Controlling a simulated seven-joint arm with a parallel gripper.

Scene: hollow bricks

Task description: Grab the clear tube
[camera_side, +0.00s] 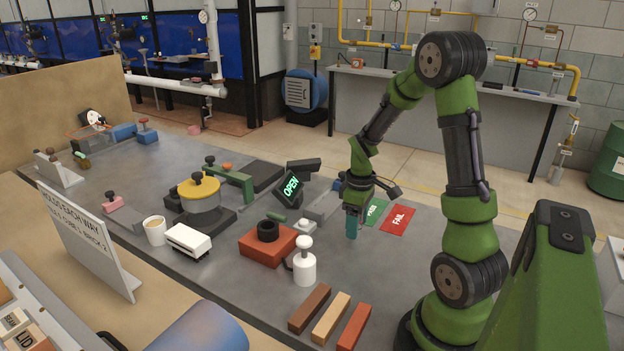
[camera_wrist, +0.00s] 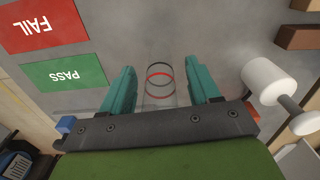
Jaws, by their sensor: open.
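The clear tube (camera_wrist: 160,98) shows in the wrist view as a see-through outline with dark rings and one red ring. It lies between the two teal fingers of my gripper (camera_wrist: 162,72), with a visible gap on both sides. In the side view my gripper (camera_side: 352,222) points down over the grey table, its fingers low near the surface. The tube cannot be made out there. My gripper is open, and I cannot tell how far down the fingers reach along the tube.
A green PASS card (camera_side: 376,211) and red FAIL card (camera_side: 398,221) lie beside my gripper. A white bottle (camera_side: 304,266) stands in front, near a red block (camera_side: 266,246) with a black ring. Brown, tan and orange bars (camera_side: 330,318) lie at the front edge.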

